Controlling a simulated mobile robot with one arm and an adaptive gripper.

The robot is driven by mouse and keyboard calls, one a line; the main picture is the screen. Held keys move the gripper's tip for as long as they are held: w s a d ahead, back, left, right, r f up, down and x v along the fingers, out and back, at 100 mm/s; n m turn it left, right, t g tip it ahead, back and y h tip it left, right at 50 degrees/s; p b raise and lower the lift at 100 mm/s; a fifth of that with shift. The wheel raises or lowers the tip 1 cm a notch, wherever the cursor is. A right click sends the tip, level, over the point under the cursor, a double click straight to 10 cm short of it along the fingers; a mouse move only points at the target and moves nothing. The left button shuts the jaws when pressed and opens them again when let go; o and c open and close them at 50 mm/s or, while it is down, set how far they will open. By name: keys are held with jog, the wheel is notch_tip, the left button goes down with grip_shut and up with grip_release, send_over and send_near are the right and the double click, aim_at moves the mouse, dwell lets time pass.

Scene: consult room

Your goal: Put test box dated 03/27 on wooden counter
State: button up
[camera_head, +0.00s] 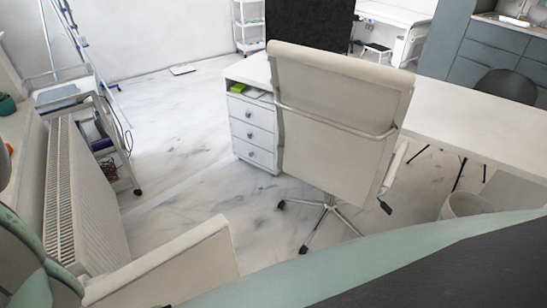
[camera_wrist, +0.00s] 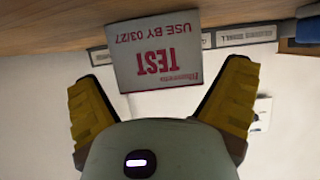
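The test box (camera_wrist: 158,52) is a white carton with red print reading "TEST" and "USE BY 03/27". It appears upside down in the wrist view, against a brown wooden surface (camera_wrist: 50,22) along the top of the picture. My gripper (camera_wrist: 160,65) has two yellow fingers spread apart on either side of the box's near end, with gaps beside it. I cannot tell whether this wood is the wooden counter. The head view shows neither the box nor my gripper.
The head view shows an office chair (camera_head: 335,115), a white desk (camera_head: 480,120), a radiator (camera_head: 85,200), a trolley (camera_head: 110,150) and a bin (camera_head: 462,206). Marble floor lies open at centre left.

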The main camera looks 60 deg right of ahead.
dwell(0.3)
jog(key=b+v, duration=0.2)
jog(key=v, duration=0.8)
jog(key=shift+d, duration=0.2)
jog(key=shift+b+v, duration=0.4)
jog(key=shift+v, duration=0.5)
